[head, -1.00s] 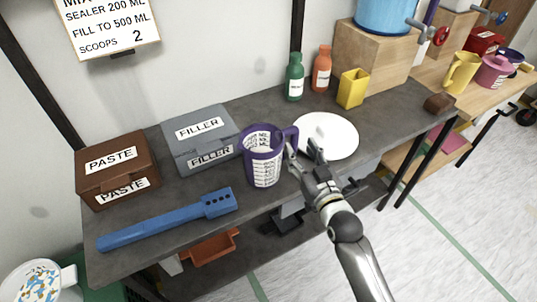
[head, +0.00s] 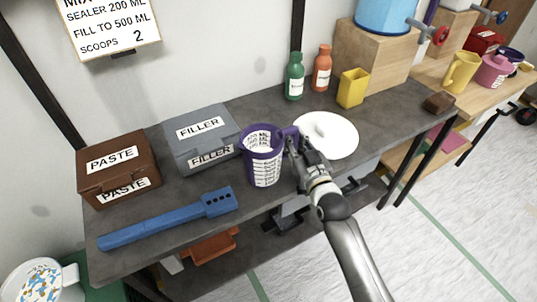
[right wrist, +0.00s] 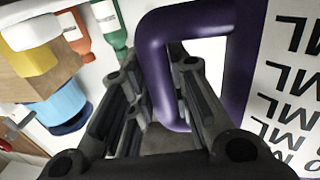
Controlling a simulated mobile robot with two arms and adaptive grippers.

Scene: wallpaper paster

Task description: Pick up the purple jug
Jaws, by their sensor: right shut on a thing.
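My right gripper (head: 294,146) is at the handle from the right. In the right wrist view the purple handle (right wrist: 158,75) passes between the fingers of my right gripper (right wrist: 160,95), which is shut on it. The jug's printed ML scale (right wrist: 290,95) shows at the right of that view. My left gripper is in neither view.
A grey filler box (head: 188,133), brown paste box (head: 108,160) and blue tool (head: 160,222) are left of the jug. Green (head: 294,78) and orange (head: 322,70) bottles and a yellow cup (head: 352,88) stand behind.

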